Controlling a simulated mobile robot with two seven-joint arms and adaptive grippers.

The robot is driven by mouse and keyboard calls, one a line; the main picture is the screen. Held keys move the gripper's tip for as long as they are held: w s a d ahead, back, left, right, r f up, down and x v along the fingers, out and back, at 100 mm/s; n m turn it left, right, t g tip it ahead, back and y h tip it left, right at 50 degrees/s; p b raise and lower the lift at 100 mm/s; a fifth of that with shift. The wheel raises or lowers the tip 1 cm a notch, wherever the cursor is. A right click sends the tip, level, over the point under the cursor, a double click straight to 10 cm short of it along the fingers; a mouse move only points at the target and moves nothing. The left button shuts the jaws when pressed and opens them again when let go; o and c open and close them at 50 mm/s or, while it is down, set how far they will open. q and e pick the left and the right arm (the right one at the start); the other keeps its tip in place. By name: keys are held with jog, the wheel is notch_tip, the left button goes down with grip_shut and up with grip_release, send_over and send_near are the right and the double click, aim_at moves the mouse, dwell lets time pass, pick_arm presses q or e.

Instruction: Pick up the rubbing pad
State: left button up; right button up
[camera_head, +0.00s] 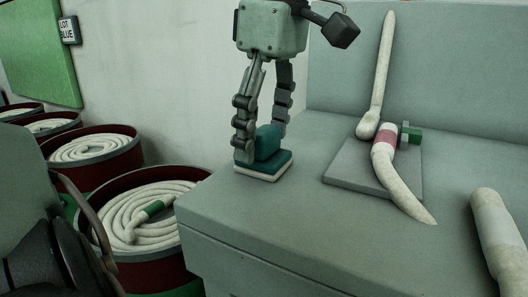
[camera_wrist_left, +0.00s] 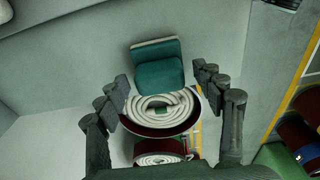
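The rubbing pad (camera_head: 264,168) is a teal block with a raised teal grip on top and a pale underside. It lies flat near the left end of the grey bench top in the head view. My left gripper (camera_head: 261,143) points down over it, open, one finger at each side of the raised grip. In the left wrist view the pad (camera_wrist_left: 158,68) shows between and beyond the spread fingers of the left gripper (camera_wrist_left: 160,80). I cannot tell whether the fingers touch it. My right gripper is not in view.
A grey board (camera_head: 345,173) on the bench carries a pale rope piece with a red band (camera_head: 384,140). A pale rod (camera_head: 383,75) leans against the backrest. Another thick pale piece (camera_head: 497,240) lies at right. Red tubs of coiled rope (camera_head: 178,262) stand left, below the bench edge.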

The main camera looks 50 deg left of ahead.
aim_at(265, 129)
pick_arm(q)
jog(key=c, duration=1)
jog(key=shift+c, duration=0.3)
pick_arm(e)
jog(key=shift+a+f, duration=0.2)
pick_arm(q)
jog(key=shift+r, duration=0.1)
jog(key=shift+r, duration=0.65)
notch_tip(265, 129, up, 16)
jog(key=p, duration=0.2)
jog(key=shift+r, duration=0.25)
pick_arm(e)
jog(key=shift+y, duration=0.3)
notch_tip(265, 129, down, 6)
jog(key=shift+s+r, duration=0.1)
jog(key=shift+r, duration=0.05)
pick_arm(q)
jog(key=o, duration=0.6)
jog(key=c, duration=0.4)
jog(key=shift+w+p, duration=0.1)
jog(key=shift+p, duration=0.2)
jog(key=shift+c, duration=0.2)
